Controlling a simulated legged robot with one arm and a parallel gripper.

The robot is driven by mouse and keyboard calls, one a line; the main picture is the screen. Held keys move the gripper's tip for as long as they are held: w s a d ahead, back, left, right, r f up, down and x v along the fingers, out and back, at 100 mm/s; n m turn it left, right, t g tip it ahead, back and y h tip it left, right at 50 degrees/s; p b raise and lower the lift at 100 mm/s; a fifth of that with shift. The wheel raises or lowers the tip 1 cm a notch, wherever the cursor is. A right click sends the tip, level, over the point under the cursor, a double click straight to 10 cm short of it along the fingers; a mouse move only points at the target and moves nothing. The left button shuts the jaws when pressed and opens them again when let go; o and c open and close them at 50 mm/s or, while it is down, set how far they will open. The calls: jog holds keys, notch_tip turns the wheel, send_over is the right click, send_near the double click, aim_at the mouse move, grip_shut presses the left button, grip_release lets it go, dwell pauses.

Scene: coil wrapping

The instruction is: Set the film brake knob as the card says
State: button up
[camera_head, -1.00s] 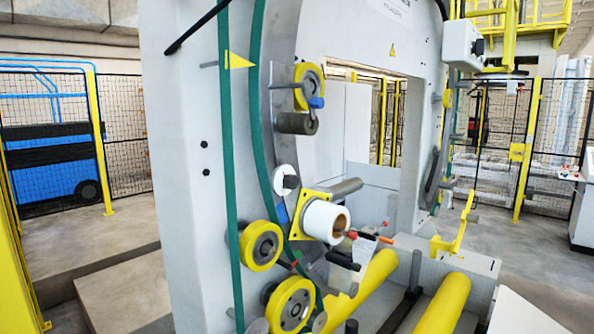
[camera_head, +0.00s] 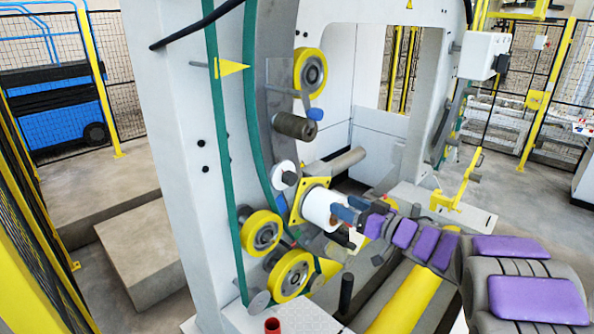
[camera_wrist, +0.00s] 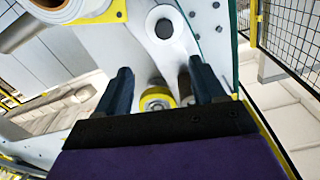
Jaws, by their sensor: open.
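A white disc with a dark grey centre knob (camera_head: 287,174) is on the machine's face, up and left of the white film roll (camera_head: 318,207). It looks like the brake dial, but I cannot read its marks. It also shows at the top of the wrist view (camera_wrist: 164,27). My gripper (camera_head: 350,208) is in front of the film roll, to the right of the disc. In the wrist view my gripper (camera_wrist: 160,72) is open and empty, its fingers apart from the disc. A white patch, perhaps the card (camera_head: 355,238), is mostly hidden by my arm; no writing is legible.
Yellow rollers (camera_head: 290,276) and a grey roller (camera_head: 295,126) stick out around the disc. A green band (camera_head: 222,150) runs down the machine's face. A yellow bar (camera_head: 405,305) lies below my arm. A red-topped post (camera_head: 272,325) stands at the bottom.

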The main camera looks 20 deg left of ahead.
jog(key=p, duration=0.2)
send_near(293, 181)
jog(key=x, duration=0.8)
jog(key=shift+w+a, duration=0.25)
jog(key=c, duration=1.1)
